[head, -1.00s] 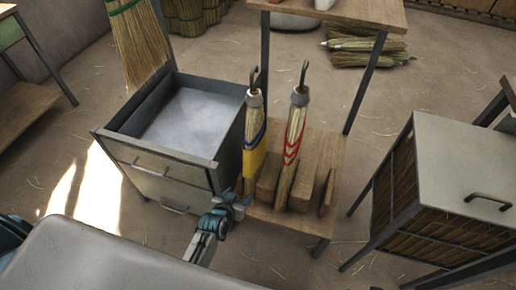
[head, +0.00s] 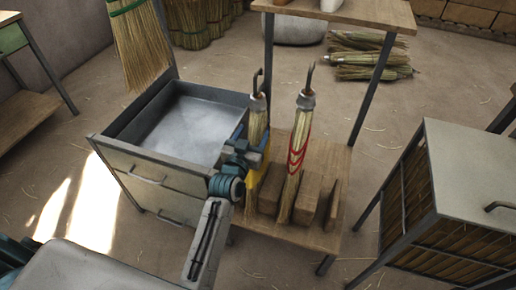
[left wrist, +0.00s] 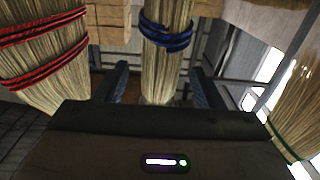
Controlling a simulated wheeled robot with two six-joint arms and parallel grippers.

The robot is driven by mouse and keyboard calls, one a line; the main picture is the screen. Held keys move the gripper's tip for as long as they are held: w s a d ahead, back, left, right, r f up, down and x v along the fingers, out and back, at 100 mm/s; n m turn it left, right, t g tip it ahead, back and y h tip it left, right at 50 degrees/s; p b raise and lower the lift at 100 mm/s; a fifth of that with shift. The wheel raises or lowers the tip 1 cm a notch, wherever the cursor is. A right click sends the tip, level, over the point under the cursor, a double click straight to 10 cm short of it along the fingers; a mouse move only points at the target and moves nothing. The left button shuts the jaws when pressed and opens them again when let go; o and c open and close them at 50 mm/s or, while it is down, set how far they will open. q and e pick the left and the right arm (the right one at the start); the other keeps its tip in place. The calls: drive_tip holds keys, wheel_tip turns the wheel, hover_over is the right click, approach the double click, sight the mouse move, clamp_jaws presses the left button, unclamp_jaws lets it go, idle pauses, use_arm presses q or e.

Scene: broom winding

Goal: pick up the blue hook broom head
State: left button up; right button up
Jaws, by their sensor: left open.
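The blue hook broom head (head: 257,122) stands upright on the low wooden shelf, with a dark hook on top. Its blue cord shows in the left wrist view (left wrist: 165,36); in the head view my gripper hides most of its middle, and a yellow patch shows lower down. My left gripper (head: 251,145) is open at the broom head's near left side. In the left wrist view the bristles stand between and just beyond the two open fingers (left wrist: 162,78), with no grip seen. My right gripper is not in view.
A red-corded hook broom head (head: 298,150) stands close to the right, beside wooden blocks (head: 307,195). A metal drawer cabinet (head: 155,170) with an open top is just left. A green-corded broom (head: 140,45) hangs behind it. A slatted cabinet (head: 470,165) stands far right.

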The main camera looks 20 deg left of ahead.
sight(257, 122)
use_arm(q)
drive_tip(key=w, duration=0.5)
drive_tip(key=shift+w+r, duration=0.15)
drive_tip(key=shift+w, duration=0.05)
drive_tip(key=c, duration=1.3)
drive_tip(key=shift+r, duration=0.1)
clamp_jaws()
drive_tip(key=shift+r, duration=0.1)
